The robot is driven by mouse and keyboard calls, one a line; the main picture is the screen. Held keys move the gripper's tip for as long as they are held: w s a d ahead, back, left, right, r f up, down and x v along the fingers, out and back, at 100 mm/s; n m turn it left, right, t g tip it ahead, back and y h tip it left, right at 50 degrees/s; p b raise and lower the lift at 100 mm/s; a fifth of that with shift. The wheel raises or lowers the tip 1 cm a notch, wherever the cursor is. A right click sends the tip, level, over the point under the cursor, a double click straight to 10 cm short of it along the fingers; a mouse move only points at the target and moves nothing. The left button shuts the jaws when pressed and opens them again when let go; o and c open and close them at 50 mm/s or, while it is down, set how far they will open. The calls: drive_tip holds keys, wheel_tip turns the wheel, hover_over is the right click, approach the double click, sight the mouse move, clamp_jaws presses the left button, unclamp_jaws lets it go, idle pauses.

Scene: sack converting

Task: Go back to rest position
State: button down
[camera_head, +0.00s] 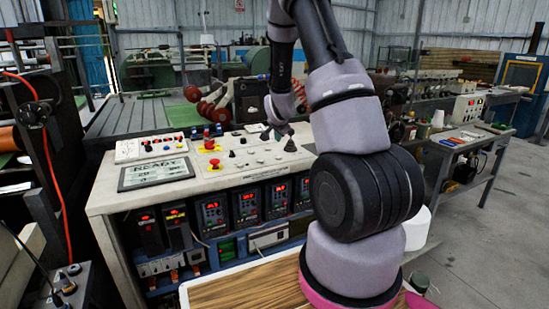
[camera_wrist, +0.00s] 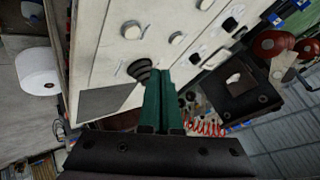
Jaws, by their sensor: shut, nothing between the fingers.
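My gripper (camera_wrist: 160,76) shows in the wrist view as two dark green fingers pressed together, with nothing between them. The fingertips are beside a dark stepped knob (camera_wrist: 140,70) on the pale control panel (camera_wrist: 98,50); I cannot tell whether they touch it. In the head view my arm reaches from the right front over the control console (camera_head: 105,202), and its end hangs above the panel's right part. The fingers are small and partly hidden there. A dark knob (camera_head: 290,146) stands on the panel just below my gripper.

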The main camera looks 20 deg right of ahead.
drive_tip(key=s+a+r+n+y, duration=0.2)
drive_tip(key=s+a+r, duration=0.4)
drive_tip(key=r, duration=0.4)
drive_tip(key=s+a+r+n+y, duration=0.1)
drive_tip(key=s+a+r+n, duration=0.1)
drive_tip(key=s+a+r, duration=0.55)
drive_tip(key=s+a+r+n, duration=0.1)
drive_tip(key=s+r, duration=0.2)
drive_tip(key=s, duration=0.4)
drive_tip(key=s+a+r+n+g+y, duration=0.1)
drive_tip(key=s+r+n, duration=0.1)
drive_tip(key=s, duration=0.6)
drive_tip(key=s+a+r+n+y, duration=0.1)
drive_tip(key=s+a+r+n, duration=0.1)
drive_tip(key=s+r, duration=0.3)
drive_tip(key=shift+s, duration=1.2)
